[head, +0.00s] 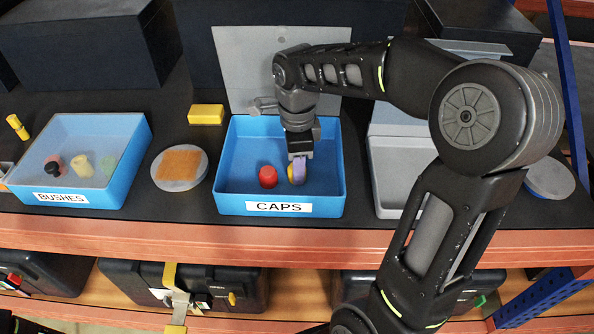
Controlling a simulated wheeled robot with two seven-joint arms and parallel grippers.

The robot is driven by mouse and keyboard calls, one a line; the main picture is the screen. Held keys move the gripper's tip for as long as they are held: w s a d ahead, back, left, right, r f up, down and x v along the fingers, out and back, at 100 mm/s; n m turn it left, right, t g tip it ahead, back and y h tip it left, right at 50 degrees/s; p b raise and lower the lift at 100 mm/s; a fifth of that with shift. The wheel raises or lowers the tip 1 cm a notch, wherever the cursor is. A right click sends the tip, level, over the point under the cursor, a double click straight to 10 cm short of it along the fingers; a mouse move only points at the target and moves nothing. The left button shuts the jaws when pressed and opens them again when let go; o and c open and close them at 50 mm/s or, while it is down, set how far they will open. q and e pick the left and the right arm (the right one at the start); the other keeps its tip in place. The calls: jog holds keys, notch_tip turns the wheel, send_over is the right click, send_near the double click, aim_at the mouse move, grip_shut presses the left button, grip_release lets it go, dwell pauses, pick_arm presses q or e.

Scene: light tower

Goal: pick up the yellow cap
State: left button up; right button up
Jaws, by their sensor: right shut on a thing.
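The yellow cap (291,178) is in the blue tray labelled CAPS (232,200), near its front wall and right of a red cap (268,176). My right gripper (297,172) points down into this tray and is shut on the yellow cap. A lilac surface at the fingertips hides much of the cap; I cannot tell whether it is part of the finger or another piece. I cannot tell whether the cap touches the tray floor. My left gripper is not in view.
The blue BUSHES tray (130,150) with several small pieces stands at the left. A round disc with an orange pad (180,166) and a yellow block (206,114) lie between the trays. A grey tray (392,170) is at the right, partly behind my arm.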

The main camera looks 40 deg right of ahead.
grip_shut()
notch_tip(320, 180, up, 10)
dwell(0.6)
dwell(0.4)
